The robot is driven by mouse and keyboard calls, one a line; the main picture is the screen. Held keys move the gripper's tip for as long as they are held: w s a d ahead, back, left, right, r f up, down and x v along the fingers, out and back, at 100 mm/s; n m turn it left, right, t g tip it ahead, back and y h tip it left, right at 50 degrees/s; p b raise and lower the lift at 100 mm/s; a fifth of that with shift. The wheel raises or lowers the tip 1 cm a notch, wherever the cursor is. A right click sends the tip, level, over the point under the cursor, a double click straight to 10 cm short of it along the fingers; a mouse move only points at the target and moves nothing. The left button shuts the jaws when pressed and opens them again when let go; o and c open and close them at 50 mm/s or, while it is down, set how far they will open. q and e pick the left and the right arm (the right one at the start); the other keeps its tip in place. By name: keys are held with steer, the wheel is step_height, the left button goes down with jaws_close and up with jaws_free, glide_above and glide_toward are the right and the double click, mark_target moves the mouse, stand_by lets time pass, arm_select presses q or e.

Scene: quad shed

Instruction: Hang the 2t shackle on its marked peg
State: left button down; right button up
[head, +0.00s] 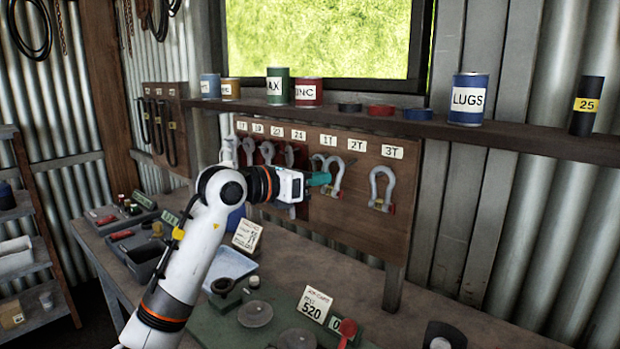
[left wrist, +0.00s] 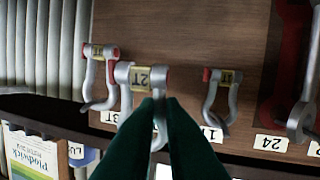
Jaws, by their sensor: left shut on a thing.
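My left gripper (head: 318,179) is in front of the brown peg board (head: 350,220), its green fingers (left wrist: 157,125) shut on the bow of a grey shackle with a yellow 2T tag (left wrist: 139,76). The same 2T shackle (head: 337,176) shows beside the fingertips in the head view, just below and left of the 2T label (head: 357,145). In the left wrist view it looks closer than the hanging shackles, upside down in that picture. The fingers hide the 2T peg and label there, so I cannot tell whether the bow touches the peg. My right gripper is out of view.
The 3T shackle (head: 381,188) hangs to the right and a smaller shackle (left wrist: 220,95) hangs on the other side. Spanners hang further left. A shelf with tins (head: 468,98) runs above the board. The bench below holds a card (head: 314,304) and trays.

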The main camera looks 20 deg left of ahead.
mark_target(327, 171)
arm_select(q)
steer(key=shift+r+p+x, duration=0.2)
steer(key=shift+p+x, duration=0.15)
steer(key=shift+x, duration=1.2)
steer(key=shift+w+f, duration=0.6)
steer(key=shift+w, duration=0.2)
steer(key=c, duration=1.5)
jaws_free()
steer(key=shift+o, duration=0.2)
